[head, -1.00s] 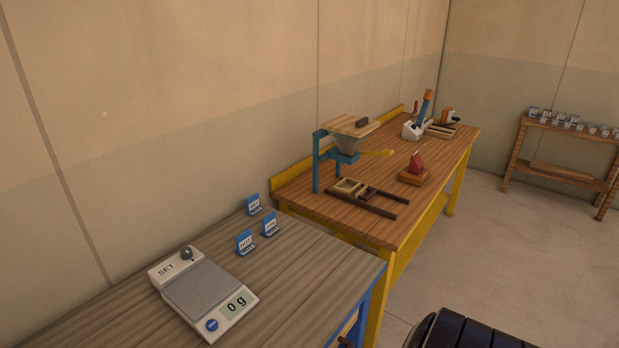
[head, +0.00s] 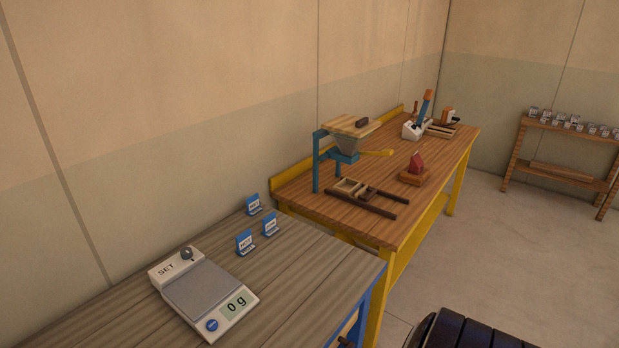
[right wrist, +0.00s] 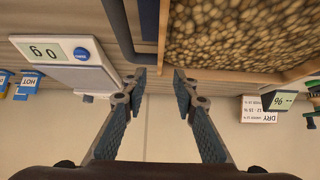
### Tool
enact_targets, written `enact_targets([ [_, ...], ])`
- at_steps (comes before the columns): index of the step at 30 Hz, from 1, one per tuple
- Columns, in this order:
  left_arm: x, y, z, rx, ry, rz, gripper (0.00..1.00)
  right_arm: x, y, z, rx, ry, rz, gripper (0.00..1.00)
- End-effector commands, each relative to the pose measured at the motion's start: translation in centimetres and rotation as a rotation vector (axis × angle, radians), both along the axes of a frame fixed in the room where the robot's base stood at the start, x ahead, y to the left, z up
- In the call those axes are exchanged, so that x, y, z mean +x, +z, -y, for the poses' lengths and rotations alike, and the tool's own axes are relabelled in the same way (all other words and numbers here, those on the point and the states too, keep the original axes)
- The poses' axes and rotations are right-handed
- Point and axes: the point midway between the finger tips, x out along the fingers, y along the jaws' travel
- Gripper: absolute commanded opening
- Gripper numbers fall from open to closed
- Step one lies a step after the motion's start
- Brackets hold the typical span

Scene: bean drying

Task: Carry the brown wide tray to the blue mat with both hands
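In the right wrist view, a wooden tray (right wrist: 222,74) full of tan beans fills the upper right, cut off by the frame edge. I cannot tell for sure that it is the brown wide tray. My right gripper (right wrist: 160,80) is open, its two fingertips apart near the tray's lower left corner. A grey-blue curved bar (right wrist: 120,30) runs beside the tray's left wall and ends near the fingertips; whether they touch it I cannot tell. No tray and no blue mat show in the head view. My left gripper is not in view.
A scale (head: 205,295) reading 0 g and several blue signs (head: 245,243) stand on the grey-brown table (head: 310,265). Beyond it is a yellow-legged workbench (head: 440,165) with a blue hopper stand (head: 318,165). A shelf (head: 560,170) stands at right.

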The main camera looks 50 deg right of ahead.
Motion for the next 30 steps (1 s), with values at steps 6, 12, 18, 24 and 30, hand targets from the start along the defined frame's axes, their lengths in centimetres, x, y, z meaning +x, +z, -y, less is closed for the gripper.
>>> enact_targets([
  [6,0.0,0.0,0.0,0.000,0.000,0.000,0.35,-0.1,0.1,0.0,0.000,0.000,0.000,0.26],
  [12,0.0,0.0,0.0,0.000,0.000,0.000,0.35,-0.8,0.8,0.0,0.001,-0.001,-0.001,0.26],
  [18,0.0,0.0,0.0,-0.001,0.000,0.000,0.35,-1.5,1.5,0.0,0.001,-0.001,0.000,0.26],
  [24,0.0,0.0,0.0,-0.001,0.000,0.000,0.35,-2.2,2.2,-0.1,0.001,0.001,0.000,0.26],
  [30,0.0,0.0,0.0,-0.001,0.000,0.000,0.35,-2.9,3.0,-0.1,0.001,0.001,0.001,0.26],
])
